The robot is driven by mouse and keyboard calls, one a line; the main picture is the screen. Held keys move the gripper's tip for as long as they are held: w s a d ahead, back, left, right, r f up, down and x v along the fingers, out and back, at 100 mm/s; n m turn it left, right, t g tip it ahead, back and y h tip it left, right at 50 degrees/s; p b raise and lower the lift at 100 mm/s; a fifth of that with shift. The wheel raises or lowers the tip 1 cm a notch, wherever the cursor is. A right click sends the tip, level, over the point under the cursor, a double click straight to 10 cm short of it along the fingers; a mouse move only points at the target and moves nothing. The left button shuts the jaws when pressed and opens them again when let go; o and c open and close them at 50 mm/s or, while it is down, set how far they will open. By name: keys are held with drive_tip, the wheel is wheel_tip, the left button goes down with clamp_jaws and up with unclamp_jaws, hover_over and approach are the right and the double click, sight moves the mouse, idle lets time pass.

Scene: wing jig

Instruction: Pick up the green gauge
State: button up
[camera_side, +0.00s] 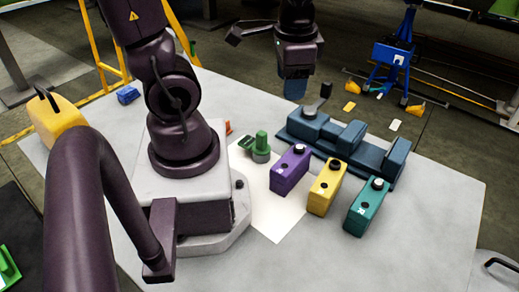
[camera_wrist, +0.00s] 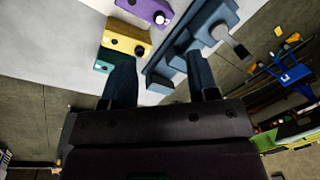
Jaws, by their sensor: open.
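My gripper (camera_side: 294,88) hangs above the table behind the row, apart from every block. In the wrist view its two dark blue fingers (camera_wrist: 161,76) are spread, with nothing between them.
A purple block (camera_side: 290,170) and a yellow block (camera_side: 327,187) stand left of the teal one. A long blue jig (camera_side: 340,140) with a raised lever lies behind the row. The front right of the table is clear. A blue piece (camera_side: 128,95) lies at the back left.

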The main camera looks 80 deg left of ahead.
sight(260, 132)
drive_tip(key=s+a+f+m+g, duration=0.1)
drive_tip(key=a+f+m, duration=0.2)
drive_tip(key=f, duration=0.4)
drive_tip(key=s+a+f+m+g+y, duration=0.1)
drive_tip(key=s+a+f+m, duration=0.1)
drive_tip(key=f, duration=0.5)
drive_tip(key=s+a+f+m+g, duration=0.1)
drive_tip(key=s+a+f+m, duration=0.1)
drive_tip(key=a+f+m, duration=0.2)
drive_tip(key=shift+a+f+y, duration=0.15)
drive_tip(key=shift+f, duration=0.65)
drive_tip(key=shift+a+f+y, duration=0.1)
drive_tip(key=shift+f+y, duration=0.05)
drive_tip(key=shift+f, duration=0.65)
clamp_jaws()
